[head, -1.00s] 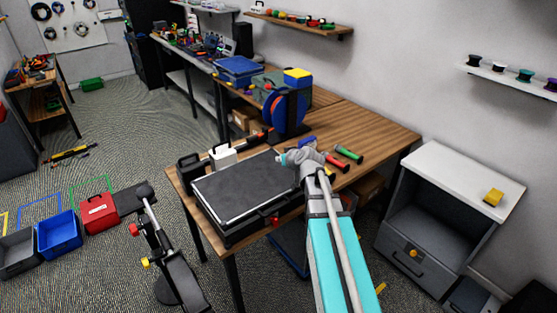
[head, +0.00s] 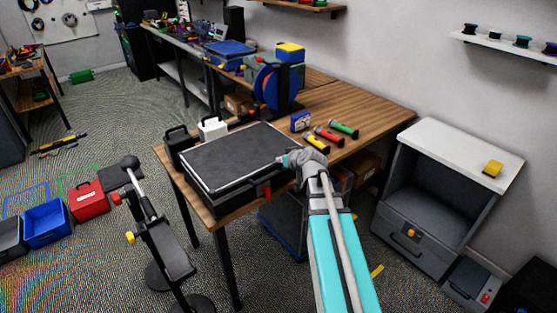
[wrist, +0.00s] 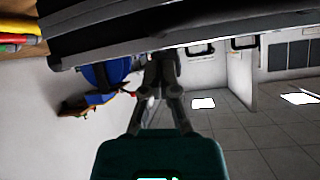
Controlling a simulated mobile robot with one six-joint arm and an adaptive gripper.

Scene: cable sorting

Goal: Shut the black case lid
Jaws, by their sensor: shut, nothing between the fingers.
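The black case (head: 232,155) lies on the wooden table. Its dark lid is down and looks nearly level, with a pale rim along the front edge; I cannot tell whether it is fully shut. A red latch (head: 264,191) shows on the front. My gripper (head: 283,160) is at the right end of the lid, close to its edge. In the wrist view the case (wrist: 200,22) fills the top as dark layered edges, and my gripper (wrist: 162,62) is shut and empty right against or very near them. Contact is not clear.
Green, red and yellow-ended tools (head: 325,136) and a small blue box (head: 300,121) lie behind my gripper. A blue reel (head: 270,86) stands farther back. A grey cabinet (head: 425,205) is at right.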

